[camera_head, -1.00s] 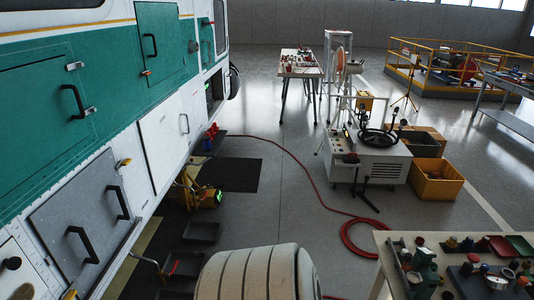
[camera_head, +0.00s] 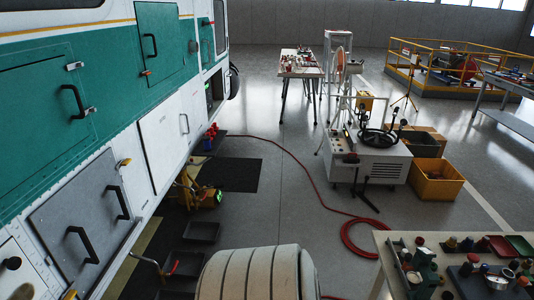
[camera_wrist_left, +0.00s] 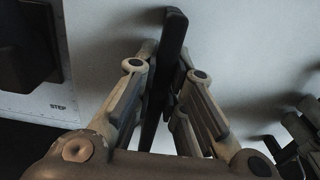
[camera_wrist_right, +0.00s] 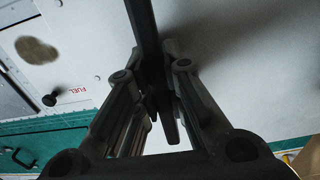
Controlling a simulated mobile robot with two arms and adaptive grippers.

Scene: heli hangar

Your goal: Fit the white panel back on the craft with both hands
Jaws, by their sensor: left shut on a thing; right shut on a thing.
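The white panel is a plain pale surface (camera_wrist_left: 235,45) in the left wrist view, and a pale surface (camera_wrist_right: 250,60) fills the right side of the right wrist view. My left gripper (camera_wrist_left: 163,100) is shut on a black bar handle (camera_wrist_left: 172,45) standing out from it. My right gripper (camera_wrist_right: 158,105) is shut on another black bar handle (camera_wrist_right: 143,25). The craft (camera_head: 60,120) is green and white, at the left of the head view. How the panel's edges sit against the craft is hidden.
A grey panel (camera_head: 65,220) with two black handles is on the craft. A black knob (camera_wrist_right: 50,99) and brown stain (camera_wrist_right: 37,50) are beside a FUEL label. A white cart (camera_head: 368,158) and a parts table (camera_head: 385,245) stand right. A red hose crosses the open floor.

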